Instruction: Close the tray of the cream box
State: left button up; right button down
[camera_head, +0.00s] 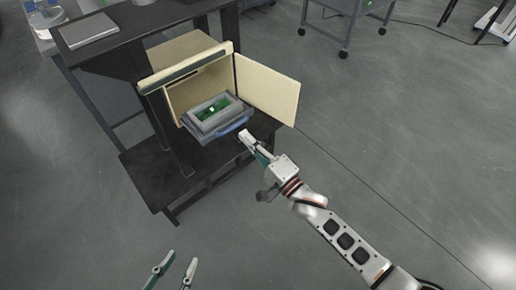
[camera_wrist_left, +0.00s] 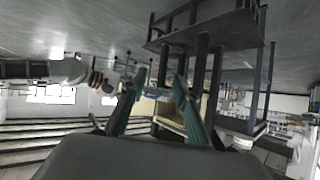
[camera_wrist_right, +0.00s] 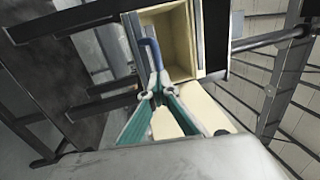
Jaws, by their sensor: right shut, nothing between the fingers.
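The cream box (camera_head: 184,92) sits on the black shelf unit, its door (camera_head: 266,90) swung open to the right. Its grey tray (camera_head: 205,119) is pulled out at the front, with a blue handle (camera_head: 233,125) and green contents inside. My right gripper (camera_head: 243,135) is shut and empty, close to the handle at the tray's front right. In the right wrist view the fingertips (camera_wrist_right: 153,92) are together just below the blue handle (camera_wrist_right: 151,53); I cannot tell whether they touch it. My left gripper (camera_head: 182,257) is open and empty, low in the head view, away from the box.
The black shelf unit (camera_head: 150,158) has a lower shelf and legs around the box. A grey flat object (camera_head: 87,30) lies on its top. A wheeled grey cart (camera_head: 348,20) stands at the back.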

pick_arm(q)
jog(key=shift+w+d+r, duration=0.2)
jog(key=shift+r, duration=0.15)
pick_arm(e)
jog(key=shift+x, duration=0.85)
jog(key=shift+w+a, duration=0.1)
